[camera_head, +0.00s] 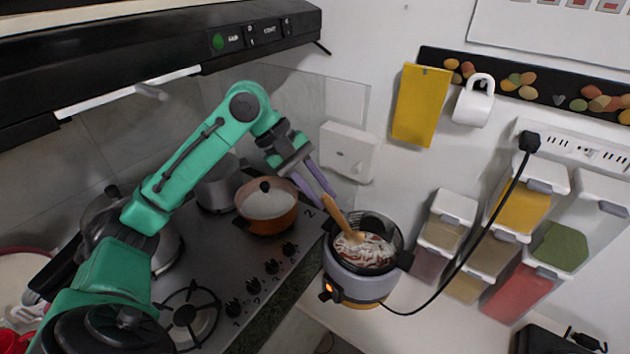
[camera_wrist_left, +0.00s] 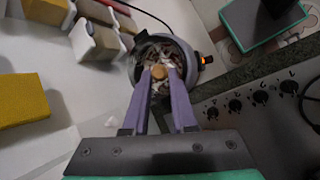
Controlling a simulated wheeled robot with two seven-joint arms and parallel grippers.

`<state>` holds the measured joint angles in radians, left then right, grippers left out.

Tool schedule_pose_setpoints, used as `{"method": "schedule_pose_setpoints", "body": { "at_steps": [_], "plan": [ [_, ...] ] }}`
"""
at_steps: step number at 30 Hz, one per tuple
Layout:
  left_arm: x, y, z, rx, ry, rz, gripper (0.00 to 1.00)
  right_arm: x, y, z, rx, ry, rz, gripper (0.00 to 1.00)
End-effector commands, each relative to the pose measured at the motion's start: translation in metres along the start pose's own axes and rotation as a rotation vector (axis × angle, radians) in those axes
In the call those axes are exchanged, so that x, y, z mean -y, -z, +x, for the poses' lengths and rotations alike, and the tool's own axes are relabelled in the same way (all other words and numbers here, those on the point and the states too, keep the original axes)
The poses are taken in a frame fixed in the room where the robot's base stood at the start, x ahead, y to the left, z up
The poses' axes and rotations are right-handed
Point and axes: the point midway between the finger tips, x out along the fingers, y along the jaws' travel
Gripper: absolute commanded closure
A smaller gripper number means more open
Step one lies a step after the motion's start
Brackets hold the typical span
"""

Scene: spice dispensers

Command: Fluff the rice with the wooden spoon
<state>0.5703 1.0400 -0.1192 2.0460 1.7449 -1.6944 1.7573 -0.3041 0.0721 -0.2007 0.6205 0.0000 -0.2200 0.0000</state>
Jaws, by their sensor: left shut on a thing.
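The rice (camera_head: 368,250) lies in an open round cooker (camera_head: 360,284) with a glowing orange light, right of the stove. The wooden spoon (camera_head: 338,218) stands tilted, its lower end in the rice. My left gripper (camera_head: 328,196) is shut on the top of the spoon's handle, above the cooker. In the left wrist view the purple fingers (camera_wrist_left: 160,82) close around the spoon's round handle end (camera_wrist_left: 158,72), with the rice (camera_wrist_left: 147,54) and cooker rim (camera_wrist_left: 190,66) beyond. The spoon's head is hidden in the rice. My right gripper is not in view.
An orange pot (camera_head: 265,222) and other pots stand on the stove (camera_head: 222,262), left of the cooker. Spice dispensers (camera_head: 524,208) line the right. A black power cord (camera_head: 466,258) loops from the cooker to a wall socket. A range hood (camera_head: 160,50) hangs above.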

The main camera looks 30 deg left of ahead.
Motion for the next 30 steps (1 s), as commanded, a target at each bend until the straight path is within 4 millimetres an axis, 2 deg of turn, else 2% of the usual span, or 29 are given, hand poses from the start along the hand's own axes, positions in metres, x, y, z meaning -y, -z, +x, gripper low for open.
{"method": "schedule_pose_setpoints", "body": {
  "at_steps": [3,18,24,30],
  "plan": [
    [0.0,0.005,0.014,0.003,0.001,-0.001,1.0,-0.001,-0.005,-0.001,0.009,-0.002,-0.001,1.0],
    [0.0,0.029,0.07,0.001,-0.001,-0.001,1.0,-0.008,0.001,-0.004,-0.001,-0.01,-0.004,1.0],
    [0.0,0.034,0.081,0.0,0.0,0.0,1.0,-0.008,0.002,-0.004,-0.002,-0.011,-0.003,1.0],
    [0.0,0.034,0.082,0.0,-0.001,0.0,1.0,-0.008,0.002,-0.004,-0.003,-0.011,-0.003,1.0]
  ]
}}
